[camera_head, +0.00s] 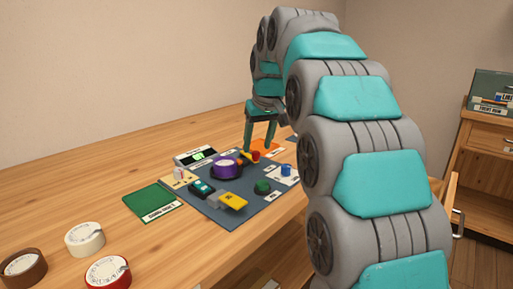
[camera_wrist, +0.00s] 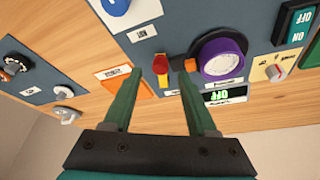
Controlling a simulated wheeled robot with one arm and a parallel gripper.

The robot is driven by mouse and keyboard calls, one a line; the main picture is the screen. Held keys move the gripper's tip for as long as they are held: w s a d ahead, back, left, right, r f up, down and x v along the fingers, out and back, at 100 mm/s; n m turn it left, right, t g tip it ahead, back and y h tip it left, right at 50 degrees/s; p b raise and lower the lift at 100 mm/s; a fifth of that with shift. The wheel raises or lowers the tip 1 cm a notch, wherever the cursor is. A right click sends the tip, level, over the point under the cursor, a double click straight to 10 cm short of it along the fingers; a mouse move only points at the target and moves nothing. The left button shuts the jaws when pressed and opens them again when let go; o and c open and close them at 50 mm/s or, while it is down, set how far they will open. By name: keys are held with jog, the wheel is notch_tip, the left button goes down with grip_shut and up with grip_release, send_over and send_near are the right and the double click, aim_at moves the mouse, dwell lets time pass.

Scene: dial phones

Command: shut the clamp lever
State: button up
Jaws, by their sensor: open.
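A small lever with a red end and a yellow body (camera_wrist: 161,70) stands on the blue-grey board beside the purple dial; it seems to be the clamp lever, though no label on it can be read. It also shows in the head view (camera_head: 255,156). My gripper (camera_wrist: 161,76) is open and empty, its two green fingers pointing at the board. In the wrist view the lever appears between the fingertips, but I cannot tell whether they reach down around it. In the head view my gripper (camera_head: 258,147) is over the board's far side, near the lever.
The purple dial (camera_wrist: 220,56) is close by the right finger. An orange pad (camera_wrist: 142,88) lies by the left finger. A blue knob (camera_head: 287,170), green knob (camera_head: 262,187) and yellow plate (camera_head: 233,201) share the board.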

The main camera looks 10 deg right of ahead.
jog(key=shift+x, duration=1.2)
jog(key=shift+c, duration=0.3)
grip_shut()
